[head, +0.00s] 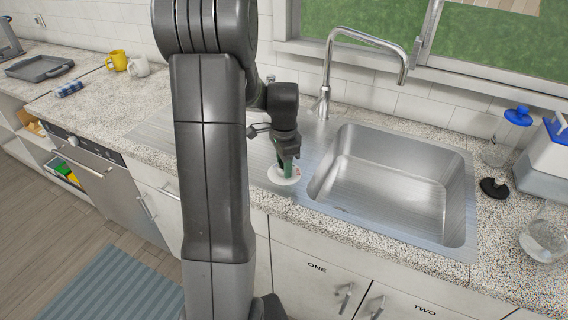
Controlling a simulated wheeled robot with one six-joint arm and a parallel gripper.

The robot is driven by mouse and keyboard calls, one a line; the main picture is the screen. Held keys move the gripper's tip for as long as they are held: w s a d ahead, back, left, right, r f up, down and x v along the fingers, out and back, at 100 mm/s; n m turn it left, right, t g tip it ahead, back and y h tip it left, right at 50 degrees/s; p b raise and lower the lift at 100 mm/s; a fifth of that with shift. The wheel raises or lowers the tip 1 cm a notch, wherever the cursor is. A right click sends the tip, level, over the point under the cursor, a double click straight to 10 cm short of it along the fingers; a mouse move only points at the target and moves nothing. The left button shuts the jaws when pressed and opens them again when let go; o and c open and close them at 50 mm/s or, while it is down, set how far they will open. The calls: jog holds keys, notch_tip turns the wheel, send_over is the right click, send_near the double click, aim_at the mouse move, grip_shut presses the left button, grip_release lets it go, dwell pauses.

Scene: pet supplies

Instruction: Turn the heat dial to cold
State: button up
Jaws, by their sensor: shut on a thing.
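The heat dial (281,179) appears to be the white round disc with a small red mark, lying on the metal drainboard just left of the sink. My gripper (287,166) points down onto it from above. Its fingers are shut on the dial's middle, where a greenish part shows. The fingers hide the centre of the dial, and the setting it points to is too small to read.
The sink basin (385,180) is empty, with a tall faucet (352,38) behind it. A blue-lidded clear container (505,140), a black item (495,188) and a glass jar (547,238) stand at the right. Mugs (118,61) and a grey tray (40,68) are far left.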

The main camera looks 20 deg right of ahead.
jog(key=shift+n, duration=0.3)
jog(key=n, duration=0.5)
jog(key=shift+n, duration=0.3)
jog(key=n, duration=0.5)
jog(key=shift+n, duration=0.3)
jog(key=o, duration=1)
jog(key=shift+s+b, duration=0.1)
jog(key=shift+b, duration=0.2)
jog(key=shift+c, duration=0.2)
jog(key=shift+r, duration=0.15)
notch_tip(320, 180, up, 14)
jog(key=shift+f, duration=0.2)
jog(key=shift+f, duration=0.15)
